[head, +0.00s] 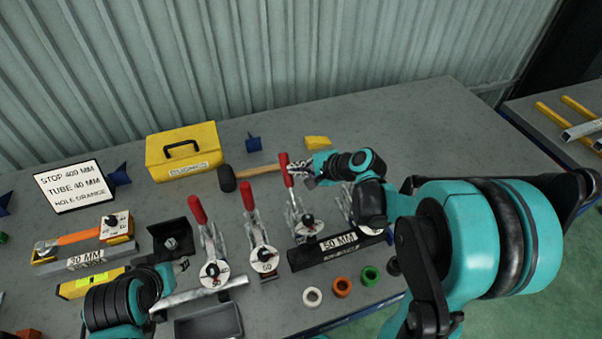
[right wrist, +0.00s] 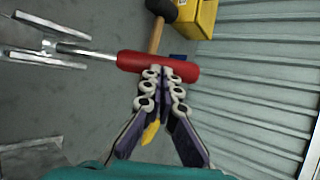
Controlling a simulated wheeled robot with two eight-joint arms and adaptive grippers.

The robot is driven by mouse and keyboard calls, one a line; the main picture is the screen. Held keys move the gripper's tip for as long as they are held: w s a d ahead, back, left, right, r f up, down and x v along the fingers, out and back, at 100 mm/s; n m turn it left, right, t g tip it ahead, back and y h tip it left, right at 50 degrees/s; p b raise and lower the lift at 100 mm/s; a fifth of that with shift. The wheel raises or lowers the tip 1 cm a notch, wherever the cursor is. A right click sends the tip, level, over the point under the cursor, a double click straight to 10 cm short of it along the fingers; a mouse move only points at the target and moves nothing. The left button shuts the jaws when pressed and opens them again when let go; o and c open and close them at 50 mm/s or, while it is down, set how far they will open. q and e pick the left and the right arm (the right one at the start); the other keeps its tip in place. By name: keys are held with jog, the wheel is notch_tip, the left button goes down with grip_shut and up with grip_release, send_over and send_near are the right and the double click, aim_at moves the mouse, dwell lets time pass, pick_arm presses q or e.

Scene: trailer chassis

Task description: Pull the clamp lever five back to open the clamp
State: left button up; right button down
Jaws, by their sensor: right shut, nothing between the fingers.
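Several toggle clamps with red-handled levers stand in a row in the head view. My right gripper (head: 308,173) is shut with nothing between its fingers, beside the upright red lever handle (head: 288,180) of the clamp behind the 50 MM block. In the right wrist view, the closed fingertips (right wrist: 163,74) are at the side of a red handle (right wrist: 155,66); I cannot tell whether they touch. Another clamp (head: 364,225) is partly hidden by my right arm. The lever numbers are too small to read surely. My left gripper (head: 172,277) is low at the left near a silver tube; its fingers are unclear.
Other red levers (head: 198,210) and (head: 246,195) stand left of my right gripper. A hammer (head: 228,179), a yellow box (head: 184,152) and a sign (head: 74,186) lie behind. A black 50 MM block (head: 338,249) and coloured rings (head: 342,287) are in front.

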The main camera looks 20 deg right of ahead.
jog(key=shift+w+f+m+g, duration=0.15)
jog(key=shift+w+f+g, duration=0.35)
jog(key=shift+w, duration=0.35)
jog(key=shift+w+f+m+g, duration=0.15)
jog(key=shift+w+f+g, duration=0.15)
jog(key=shift+w+f, duration=0.4)
jog(key=shift+w+r, duration=0.15)
